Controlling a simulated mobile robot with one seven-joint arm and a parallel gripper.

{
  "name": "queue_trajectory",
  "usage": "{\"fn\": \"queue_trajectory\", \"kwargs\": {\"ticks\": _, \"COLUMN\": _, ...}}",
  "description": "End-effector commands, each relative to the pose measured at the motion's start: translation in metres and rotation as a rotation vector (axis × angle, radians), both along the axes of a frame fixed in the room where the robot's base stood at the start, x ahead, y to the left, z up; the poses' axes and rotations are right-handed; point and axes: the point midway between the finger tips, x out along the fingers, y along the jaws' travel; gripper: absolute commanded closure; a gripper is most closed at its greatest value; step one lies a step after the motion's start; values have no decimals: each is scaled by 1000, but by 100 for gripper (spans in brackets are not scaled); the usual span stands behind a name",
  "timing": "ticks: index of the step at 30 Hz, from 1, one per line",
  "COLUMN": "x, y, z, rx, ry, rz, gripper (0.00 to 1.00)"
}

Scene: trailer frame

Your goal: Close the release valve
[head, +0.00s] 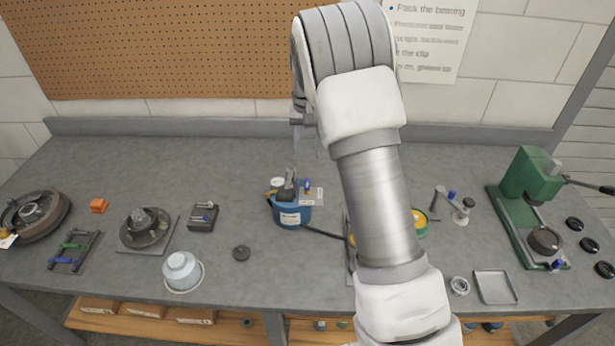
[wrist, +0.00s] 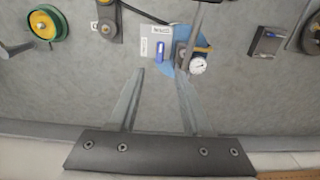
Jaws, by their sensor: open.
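A blue pump (head: 290,214) with a white label stands on the middle of the bench. A lever, a round gauge and a small blue handle (head: 307,186) are on its top. In the wrist view the pump (wrist: 181,62) shows with its white-faced gauge (wrist: 197,65), a brass-coloured piece and the blue handle (wrist: 159,50) beside a pale label plate. I cannot tell for certain which part is the release valve. My gripper (wrist: 158,82) is open and empty, its fingertips apart from the blue handle. In the head view it is partly hidden by my arm.
A dark hose runs from the pump to the right, partly behind my arm. A green press (head: 527,180) is at the right. The bench behind the pump is clear.

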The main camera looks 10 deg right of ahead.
Motion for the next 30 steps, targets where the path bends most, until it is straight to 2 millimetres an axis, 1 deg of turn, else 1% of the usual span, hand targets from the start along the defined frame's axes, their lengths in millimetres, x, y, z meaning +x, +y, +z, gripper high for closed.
{"fn": "queue_trajectory", "kwargs": {"ticks": 1, "x": -1, "y": 0, "z": -12, "rx": -1, "ry": 4, "rz": 0, "gripper": 51}}
{"fn": "queue_trajectory", "kwargs": {"ticks": 3, "x": -1, "y": 0, "z": -27, "rx": -1, "ry": 4, "rz": 1, "gripper": 51}}
{"fn": "queue_trajectory", "kwargs": {"ticks": 9, "x": -1, "y": 0, "z": -67, "rx": -1, "ry": 3, "rz": 0, "gripper": 51}}
{"fn": "queue_trajectory", "kwargs": {"ticks": 12, "x": -1, "y": 0, "z": -81, "rx": 0, "ry": 2, "rz": 1, "gripper": 51}}
{"fn": "queue_trajectory", "kwargs": {"ticks": 15, "x": 0, "y": 0, "z": -92, "rx": -1, "ry": 0, "rz": 1, "gripper": 51}}
{"fn": "queue_trajectory", "kwargs": {"ticks": 20, "x": 0, "y": 0, "z": -98, "rx": 0, "ry": -1, "rz": 1, "gripper": 51}}
{"fn": "queue_trajectory", "kwargs": {"ticks": 27, "x": 0, "y": 0, "z": -99, "rx": 0, "ry": -1, "rz": 1, "gripper": 51}}
{"fn": "queue_trajectory", "kwargs": {"ticks": 29, "x": 0, "y": 0, "z": -99, "rx": 0, "ry": -1, "rz": 1, "gripper": 62}}
{"fn": "queue_trajectory", "kwargs": {"ticks": 30, "x": 0, "y": 0, "z": -99, "rx": 0, "ry": -1, "rz": 1, "gripper": 69}}
